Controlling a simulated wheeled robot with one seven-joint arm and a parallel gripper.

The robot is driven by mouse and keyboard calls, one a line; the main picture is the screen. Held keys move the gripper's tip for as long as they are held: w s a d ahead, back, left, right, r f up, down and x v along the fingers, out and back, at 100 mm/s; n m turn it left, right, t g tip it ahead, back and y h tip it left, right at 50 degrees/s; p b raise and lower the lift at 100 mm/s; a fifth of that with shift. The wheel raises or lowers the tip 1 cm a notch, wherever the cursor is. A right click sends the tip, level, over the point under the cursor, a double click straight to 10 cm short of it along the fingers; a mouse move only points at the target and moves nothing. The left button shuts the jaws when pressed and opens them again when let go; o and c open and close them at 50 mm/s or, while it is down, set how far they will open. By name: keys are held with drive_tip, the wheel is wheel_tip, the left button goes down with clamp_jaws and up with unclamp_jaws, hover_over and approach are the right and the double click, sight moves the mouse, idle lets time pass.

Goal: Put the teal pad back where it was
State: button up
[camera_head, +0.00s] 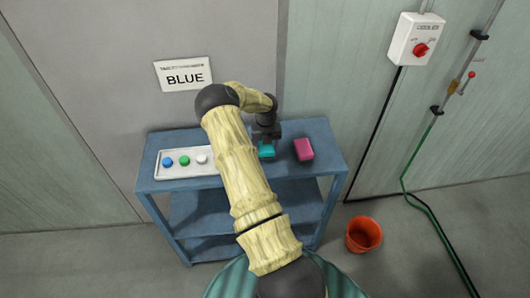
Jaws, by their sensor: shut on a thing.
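The teal pad (267,151) is at the top of the blue cart (325,143), right of my forearm. My gripper (266,140) is above it, pointing down, and is shut on it. My arm hides part of the pad's left side, and the fingertips are too small to make out. I cannot tell whether the pad touches the cart top or is slightly above it.
A magenta block (303,149) stands right of the pad. A white tray (178,174) with blue, green and white buttons lies on the left. A sign reading BLUE (184,74) hangs on the wall. An orange bucket (363,234) stands on the floor.

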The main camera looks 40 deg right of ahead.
sight(265, 146)
drive_tip(key=shift+a+f, duration=0.15)
drive_tip(key=shift+f+p, duration=0.85)
drive_tip(key=shift+f, duration=1.15)
drive_tip(key=o, duration=0.9)
drive_tip(key=shift+r, duration=0.15)
wheel_tip(265, 146, up, 12)
drive_tip(key=b, duration=0.3)
drive_tip(key=shift+b, duration=0.35)
